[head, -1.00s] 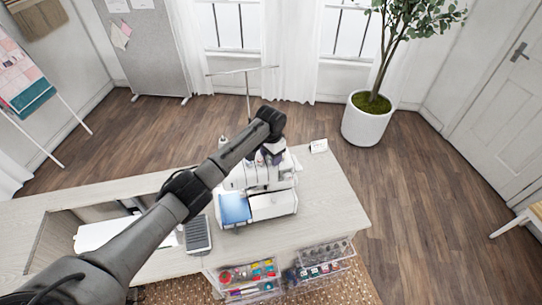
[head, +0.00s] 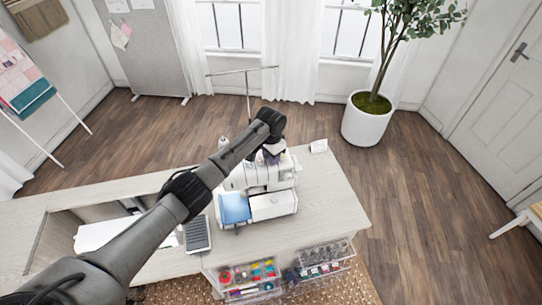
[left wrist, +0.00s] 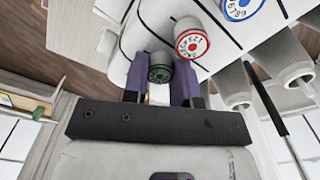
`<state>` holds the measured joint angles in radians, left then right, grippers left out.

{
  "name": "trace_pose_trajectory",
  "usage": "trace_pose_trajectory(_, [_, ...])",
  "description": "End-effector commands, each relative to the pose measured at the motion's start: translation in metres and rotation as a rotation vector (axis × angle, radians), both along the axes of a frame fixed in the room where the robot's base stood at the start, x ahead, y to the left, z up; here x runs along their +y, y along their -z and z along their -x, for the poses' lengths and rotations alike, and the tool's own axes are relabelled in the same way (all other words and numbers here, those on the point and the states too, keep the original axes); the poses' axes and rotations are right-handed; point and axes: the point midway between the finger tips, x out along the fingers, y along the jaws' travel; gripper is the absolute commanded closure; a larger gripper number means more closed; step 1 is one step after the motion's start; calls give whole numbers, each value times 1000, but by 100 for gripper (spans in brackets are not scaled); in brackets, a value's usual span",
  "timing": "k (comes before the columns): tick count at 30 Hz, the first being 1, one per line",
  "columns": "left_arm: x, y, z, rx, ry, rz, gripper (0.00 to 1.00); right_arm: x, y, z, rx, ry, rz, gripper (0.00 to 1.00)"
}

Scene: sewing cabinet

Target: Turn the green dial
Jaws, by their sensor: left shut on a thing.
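The green dial (left wrist: 159,74) is on the white sewing machine (head: 268,205), seen close up in the left wrist view. My left gripper (left wrist: 162,78) has its two purple fingers on either side of the dial and is shut on it. In the head view the left gripper (head: 270,152) is at the top of the machine, and the dial cannot be made out there. A red-marked dial (left wrist: 192,43) sits just right of the green one, and a blue-marked dial (left wrist: 241,7) is further right. My right gripper is not in view.
The machine stands on a pale wooden table (head: 325,190). A dark grey pedal-like pad (head: 197,234) lies left of it. Clear drawers (head: 250,278) with coloured items stick out at the table's front.

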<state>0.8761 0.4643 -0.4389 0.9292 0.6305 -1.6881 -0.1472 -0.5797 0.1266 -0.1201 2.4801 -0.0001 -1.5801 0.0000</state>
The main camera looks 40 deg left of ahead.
Motion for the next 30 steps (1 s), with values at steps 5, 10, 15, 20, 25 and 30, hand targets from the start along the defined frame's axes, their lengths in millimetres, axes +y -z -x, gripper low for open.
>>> trace_pose_trajectory(5, [0, -2, 0, 0, 33, 0, 98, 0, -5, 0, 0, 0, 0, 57])
trace_pose_trajectory(10, [0, -4, 0, 1, 128, 1, 98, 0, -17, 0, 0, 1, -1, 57])
trace_pose_trajectory(15, [0, -4, 0, 2, 275, 1, 98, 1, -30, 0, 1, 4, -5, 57])
trace_pose_trajectory(20, [0, -3, 0, 1, 428, 1, 98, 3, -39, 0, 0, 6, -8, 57])
trace_pose_trajectory(25, [0, -2, 0, 1, 586, 1, 98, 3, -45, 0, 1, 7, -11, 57])
trace_pose_trajectory(30, [0, -1, -1, 1, 733, 1, 98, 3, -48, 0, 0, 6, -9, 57])
